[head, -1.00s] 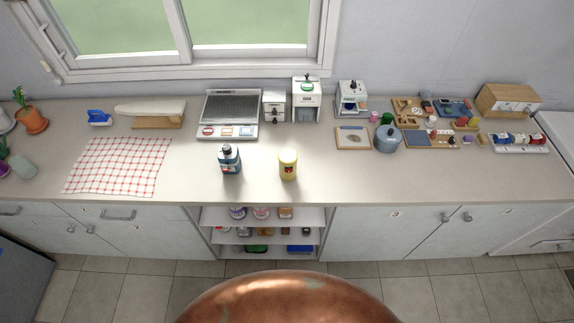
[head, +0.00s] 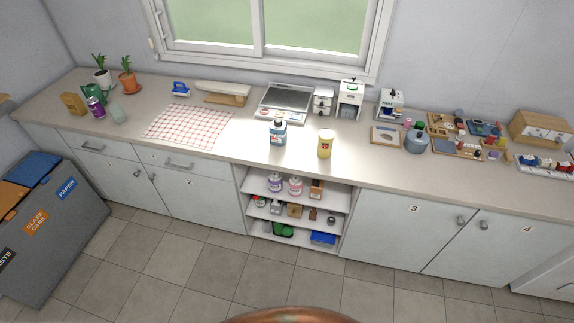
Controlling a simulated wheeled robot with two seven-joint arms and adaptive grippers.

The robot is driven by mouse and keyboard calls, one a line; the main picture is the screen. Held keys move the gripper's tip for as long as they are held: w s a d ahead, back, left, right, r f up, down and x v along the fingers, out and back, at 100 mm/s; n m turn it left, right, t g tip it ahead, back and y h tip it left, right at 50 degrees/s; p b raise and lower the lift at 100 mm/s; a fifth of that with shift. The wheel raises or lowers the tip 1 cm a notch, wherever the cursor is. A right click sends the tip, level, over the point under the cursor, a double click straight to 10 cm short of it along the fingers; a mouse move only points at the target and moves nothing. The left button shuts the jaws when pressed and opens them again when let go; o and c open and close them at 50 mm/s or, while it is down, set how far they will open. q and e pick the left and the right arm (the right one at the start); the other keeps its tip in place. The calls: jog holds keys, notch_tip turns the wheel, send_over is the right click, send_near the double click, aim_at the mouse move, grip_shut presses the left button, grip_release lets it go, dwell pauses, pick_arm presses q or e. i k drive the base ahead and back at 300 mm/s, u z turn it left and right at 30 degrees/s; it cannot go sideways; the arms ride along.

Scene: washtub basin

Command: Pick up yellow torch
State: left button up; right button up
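I cannot make out a torch for certain. A yellow cylinder (head: 326,145) with a pale top and a dark mark on its front stands upright on the counter, right of the middle. It is the most clearly yellow thing, but it looks like a canister and I cannot tell if it is the torch. Neither of my grippers is in view.
A blue bottle (head: 278,132) stands left of the cylinder on the long counter (head: 240,149). A checked cloth (head: 190,127) lies further left. Open shelves (head: 290,218) hold several small items below. Bins (head: 62,222) stand at the left. A brown rounded surface (head: 305,316) shows at the bottom.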

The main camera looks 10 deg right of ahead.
aim_at(325, 138)
jog(key=u, duration=0.85)
jog(key=i, duration=1.5)
jog(key=z, duration=0.75)
jog(key=i, duration=0.7)
jog(key=z, duration=0.7)
